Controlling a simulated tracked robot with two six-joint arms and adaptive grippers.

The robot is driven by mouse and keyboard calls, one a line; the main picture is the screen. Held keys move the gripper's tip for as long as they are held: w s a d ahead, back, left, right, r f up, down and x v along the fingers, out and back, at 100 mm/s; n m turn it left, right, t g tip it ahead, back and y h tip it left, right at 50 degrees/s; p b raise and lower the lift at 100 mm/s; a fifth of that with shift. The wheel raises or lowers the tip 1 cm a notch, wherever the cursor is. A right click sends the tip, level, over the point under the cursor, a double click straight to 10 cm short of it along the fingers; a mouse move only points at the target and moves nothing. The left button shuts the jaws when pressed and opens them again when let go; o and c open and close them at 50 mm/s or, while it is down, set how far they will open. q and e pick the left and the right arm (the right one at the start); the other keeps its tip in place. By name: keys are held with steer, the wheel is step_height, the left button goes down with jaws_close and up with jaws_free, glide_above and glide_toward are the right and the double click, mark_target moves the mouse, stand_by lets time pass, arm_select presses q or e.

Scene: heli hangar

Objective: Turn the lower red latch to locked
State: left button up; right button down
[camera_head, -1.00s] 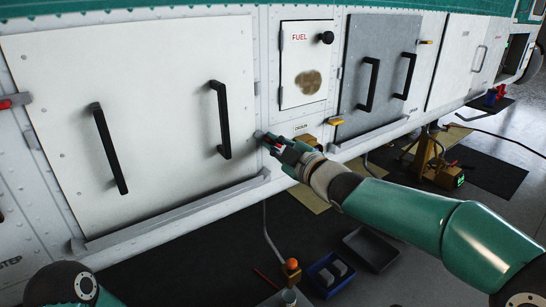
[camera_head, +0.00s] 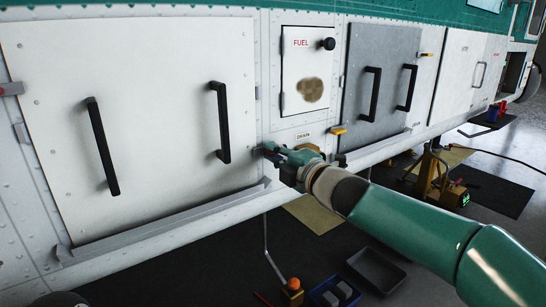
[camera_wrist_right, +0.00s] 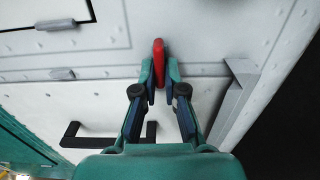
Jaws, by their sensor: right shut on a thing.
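The red latch (camera_wrist_right: 158,60) shows in the right wrist view between my fingertips, at the edge of the big white panel (camera_head: 160,120). It lies about square across the panel's seam. My right gripper (camera_wrist_right: 160,78) is shut on it. In the head view my right gripper (camera_head: 266,150) is at the panel's right edge, below and left of the fuel door, and it hides the latch there. My left gripper is not in view.
The panel has two black handles (camera_head: 221,122). The fuel door (camera_head: 306,72) and a grey panel (camera_head: 380,78) lie to the right. A ledge (camera_head: 165,222) runs below the white panel. A blue bin (camera_head: 335,292) and a dark tray (camera_head: 376,271) are on the floor.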

steer(key=shift+s+a+f, duration=0.1)
steer(key=shift+a+f, duration=0.15)
steer(key=shift+f, duration=0.15)
steer(key=c, duration=1.2)
jaws_free()
steer(key=shift+r, duration=0.1)
steer(key=shift+c, duration=0.2)
steer(key=shift+d+r, duration=0.1)
steer(key=v, duration=1.2)
steer(key=shift+d, duration=0.1)
